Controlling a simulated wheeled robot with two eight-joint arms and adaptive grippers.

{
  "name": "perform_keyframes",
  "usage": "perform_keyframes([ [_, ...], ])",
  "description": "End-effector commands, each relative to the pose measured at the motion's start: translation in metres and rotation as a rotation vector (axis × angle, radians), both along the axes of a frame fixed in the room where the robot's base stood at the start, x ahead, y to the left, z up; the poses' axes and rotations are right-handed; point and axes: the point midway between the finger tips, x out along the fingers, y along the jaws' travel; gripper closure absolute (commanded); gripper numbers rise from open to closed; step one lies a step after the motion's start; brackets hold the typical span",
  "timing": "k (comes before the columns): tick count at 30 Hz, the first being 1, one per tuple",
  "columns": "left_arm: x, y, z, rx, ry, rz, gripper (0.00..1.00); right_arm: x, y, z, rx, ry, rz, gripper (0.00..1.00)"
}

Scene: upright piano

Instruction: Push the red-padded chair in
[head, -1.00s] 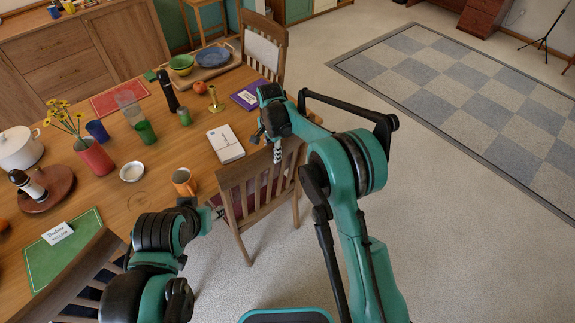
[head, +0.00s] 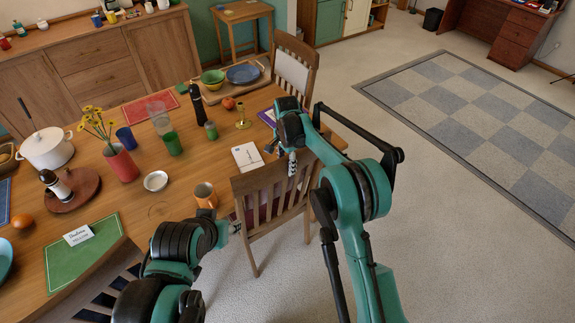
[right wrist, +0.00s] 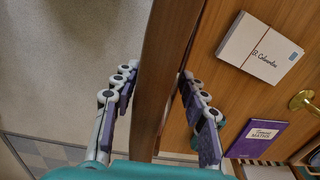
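The red-padded chair (head: 270,190) stands at the table's near side, its slatted wooden back towards me. Only a little of its dark red pad shows between the slats. My right gripper (head: 292,166) is at the right end of the chair's back. In the right wrist view its fingers (right wrist: 158,80) lie on both sides of the wooden back (right wrist: 168,70), tips against it. My left gripper (head: 234,228) is low beside the left edge of the chair's back; its fingers are mostly hidden, and I cannot tell whether they touch the chair.
Another chair (head: 293,70) stands at the far end, and part of one shows at lower left. Open carpet (head: 440,240) lies to the right.

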Motion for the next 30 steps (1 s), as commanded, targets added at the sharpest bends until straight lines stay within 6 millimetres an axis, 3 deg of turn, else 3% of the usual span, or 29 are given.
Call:
perform_keyframes([
  [10, 0.000, 0.000, 0.000, 0.000, 0.000, 0.000, 0.57, -0.001, -0.001, 0.008, -0.002, 0.003, -0.001, 0.57],
  [24, 0.000, 0.000, 0.000, 0.000, 0.000, 0.000, 0.57, 0.000, 0.001, 0.100, -0.002, 0.002, 0.000, 0.57],
  [30, 0.000, 0.000, 0.000, 0.000, 0.000, 0.000, 0.57, 0.001, 0.001, 0.118, -0.002, 0.002, 0.001, 0.57],
])
